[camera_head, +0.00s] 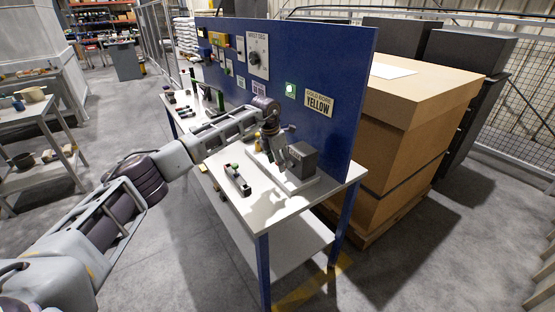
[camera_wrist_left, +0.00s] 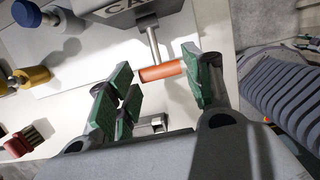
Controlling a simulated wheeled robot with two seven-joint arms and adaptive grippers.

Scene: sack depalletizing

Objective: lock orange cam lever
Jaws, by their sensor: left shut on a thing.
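The orange cam lever (camera_wrist_left: 162,72) shows in the left wrist view as an orange cylindrical grip on a grey metal rod, which runs up to a grey block marked "CA" (camera_wrist_left: 128,8). My left gripper (camera_wrist_left: 158,76) has its green-padded fingers at the two ends of the orange grip and is shut on it. In the head view my left gripper (camera_head: 269,146) is over the right part of the table, beside the dark grey block (camera_head: 301,160). The lever is too small to tell there. My right gripper is not in view.
A dark tray (camera_head: 238,180) lies left of the block. In the wrist view, blue (camera_wrist_left: 27,13), yellow (camera_wrist_left: 37,76) and red (camera_wrist_left: 20,144) parts stand at left. Cardboard boxes (camera_head: 400,145) are behind the panel.

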